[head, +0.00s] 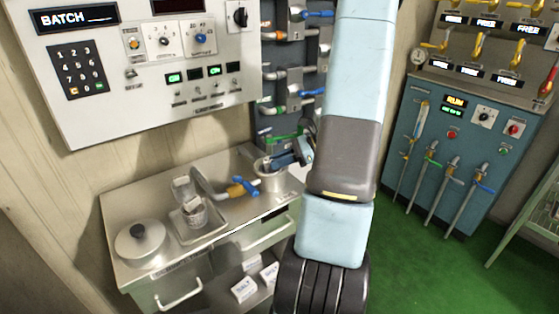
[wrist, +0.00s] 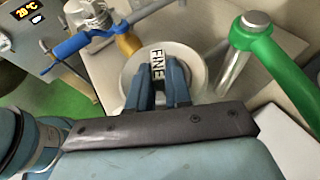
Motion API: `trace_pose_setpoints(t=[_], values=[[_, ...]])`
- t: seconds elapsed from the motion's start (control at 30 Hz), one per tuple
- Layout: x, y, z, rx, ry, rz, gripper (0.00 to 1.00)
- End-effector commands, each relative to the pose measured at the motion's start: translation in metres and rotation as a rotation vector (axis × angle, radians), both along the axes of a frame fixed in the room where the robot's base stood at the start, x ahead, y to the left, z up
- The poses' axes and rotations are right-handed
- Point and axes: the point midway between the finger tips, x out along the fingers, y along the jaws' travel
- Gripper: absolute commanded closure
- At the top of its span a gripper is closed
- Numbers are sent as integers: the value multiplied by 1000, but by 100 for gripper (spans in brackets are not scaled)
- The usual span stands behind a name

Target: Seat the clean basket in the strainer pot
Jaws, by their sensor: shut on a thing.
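The strainer pot (head: 270,181) is a pale round pot at the back right of the steel bench. In the wrist view its pale round rim (wrist: 198,64) lies behind and around my fingertips. My gripper (head: 287,160) is at the pot's mouth, pointing down into it. In the wrist view my gripper (wrist: 170,78) is shut on a part with a white tag reading FINE (wrist: 157,62), which I take to be the basket's grip. The basket's body is hidden by the fingers, so I cannot tell whether it rests in the pot or hangs in it.
A blue-handled pipe valve (head: 240,187) stands left of the pot. A green-handled pipe (wrist: 255,45) is close on its right in the wrist view.

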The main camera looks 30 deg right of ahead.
Motion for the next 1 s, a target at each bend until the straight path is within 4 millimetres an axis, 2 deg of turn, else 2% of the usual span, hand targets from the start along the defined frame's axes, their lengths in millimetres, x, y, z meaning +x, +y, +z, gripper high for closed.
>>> trace_pose_setpoints(t=[0.17,0.2,0.47,0.67,0.83,1.0], values=[[0,0,0,0,0,0,100],[0,0,0,0,0,0,78],[0,0,0,0,-1,0,54],[0,0,0,0,-1,0,51],[0,0,0,0,-1,0,36],[0,0,3,-2,-1,1,34]])
